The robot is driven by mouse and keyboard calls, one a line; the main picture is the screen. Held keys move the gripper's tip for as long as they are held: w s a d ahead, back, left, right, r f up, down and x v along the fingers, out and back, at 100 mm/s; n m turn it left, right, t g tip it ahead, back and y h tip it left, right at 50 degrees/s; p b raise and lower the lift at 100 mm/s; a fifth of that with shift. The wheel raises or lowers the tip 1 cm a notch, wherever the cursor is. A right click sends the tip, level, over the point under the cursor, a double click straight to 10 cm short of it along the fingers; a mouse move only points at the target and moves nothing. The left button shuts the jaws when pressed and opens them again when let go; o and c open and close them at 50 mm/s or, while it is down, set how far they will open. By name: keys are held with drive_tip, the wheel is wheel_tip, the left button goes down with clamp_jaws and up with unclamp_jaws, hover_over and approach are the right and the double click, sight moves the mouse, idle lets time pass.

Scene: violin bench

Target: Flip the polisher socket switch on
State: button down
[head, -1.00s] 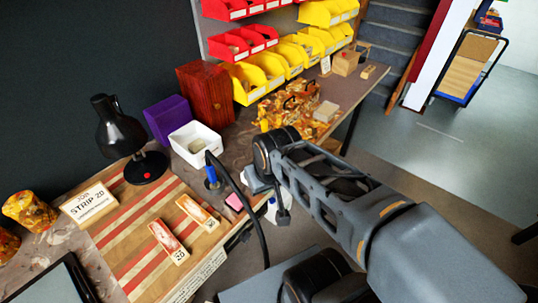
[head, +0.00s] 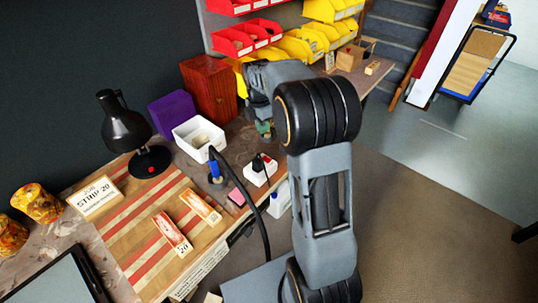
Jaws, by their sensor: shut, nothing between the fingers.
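A white socket block (head: 259,172) sits near the bench's front edge, with a black plug (head: 261,160) and a small red part on top. The red part may be the switch; its position is too small to read. My gripper (head: 265,131) is shut and empty, pointing down above the bench just behind the socket block, apart from it. My arm hides the bench to the right of it.
A black cable (head: 241,190) arches from a blue-handled tool (head: 215,168) over the front edge. A white tray (head: 199,137), a pink block (head: 236,198) and a white bottle (head: 279,199) are close by. Yellow bins (head: 303,45) stand behind.

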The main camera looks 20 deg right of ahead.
sight(269, 160)
drive_tip(key=w+d+f+n, duration=0.2)
drive_tip(key=n, duration=0.1)
drive_tip(key=shift+w+f+g, duration=0.2)
drive_tip(key=shift+w+g, duration=0.1)
drive_tip(key=f, duration=0.4)
drive_tip(key=s+f, duration=0.1)
drive_tip(key=f, duration=0.4)
drive_tip(key=f+p, duration=0.1)
drive_tip(key=f, duration=0.4)
drive_tip(key=shift+s+d, duration=0.3)
drive_tip(key=shift+a, duration=0.1)
